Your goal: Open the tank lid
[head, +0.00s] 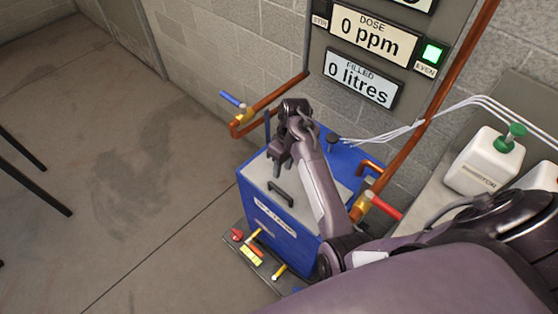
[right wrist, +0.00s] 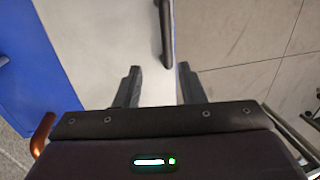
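My right gripper (head: 278,162) is above the lid, just behind the handle in the head view. In the right wrist view its two fingers (right wrist: 159,72) are apart with nothing between them, and the handle lies beyond their tips. My left gripper is not in view.
Copper pipes with a blue-handled valve (head: 232,99) and a red-handled valve (head: 384,207) flank the tank. A white jug (head: 486,162) stands at right. The floor at left is mostly clear.

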